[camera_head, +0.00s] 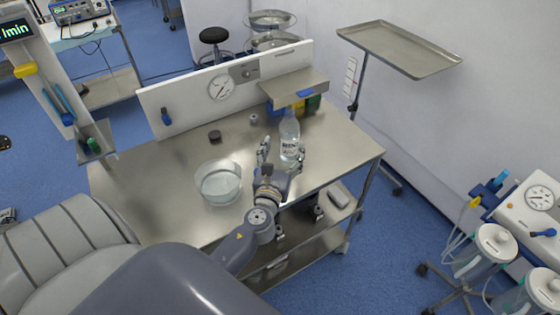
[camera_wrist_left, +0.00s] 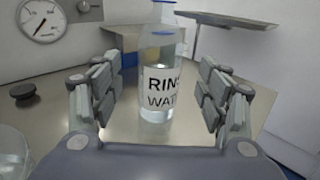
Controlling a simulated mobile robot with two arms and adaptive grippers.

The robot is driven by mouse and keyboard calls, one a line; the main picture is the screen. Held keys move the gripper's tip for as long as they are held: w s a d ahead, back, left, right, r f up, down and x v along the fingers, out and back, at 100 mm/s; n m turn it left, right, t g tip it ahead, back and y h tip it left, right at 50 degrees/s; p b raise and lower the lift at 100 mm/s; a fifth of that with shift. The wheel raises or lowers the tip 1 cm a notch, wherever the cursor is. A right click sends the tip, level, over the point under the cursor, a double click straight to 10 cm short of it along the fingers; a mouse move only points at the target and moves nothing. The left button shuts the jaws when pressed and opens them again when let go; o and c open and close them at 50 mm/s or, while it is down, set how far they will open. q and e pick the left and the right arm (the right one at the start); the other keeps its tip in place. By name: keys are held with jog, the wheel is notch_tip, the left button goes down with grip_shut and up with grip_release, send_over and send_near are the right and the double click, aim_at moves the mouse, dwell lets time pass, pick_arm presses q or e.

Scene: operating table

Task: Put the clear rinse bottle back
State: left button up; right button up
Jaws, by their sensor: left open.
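The clear rinse bottle (camera_head: 289,137) stands upright on the steel table (camera_head: 150,190), toward its right side. It has a blue cap and a white label; in the left wrist view the bottle (camera_wrist_left: 158,95) shows the words "RINSE WATER" partly. My left gripper (camera_head: 282,155) is open, with its fingers on either side of the bottle. In the left wrist view the gripper (camera_wrist_left: 160,110) shows clear gaps between both fingers and the bottle. My right gripper is not in view.
A glass bowl of clear liquid (camera_head: 219,183) stands left of my left gripper. A black cap-like piece (camera_head: 215,136) lies behind it. A raised steel shelf (camera_head: 293,86) with coloured items beneath is behind the bottle, against a white back panel (camera_head: 190,95) with a gauge.

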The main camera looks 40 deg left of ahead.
pick_arm(q)
jog(key=shift+b+v, duration=0.3)
jog(key=shift+v, duration=1.8)
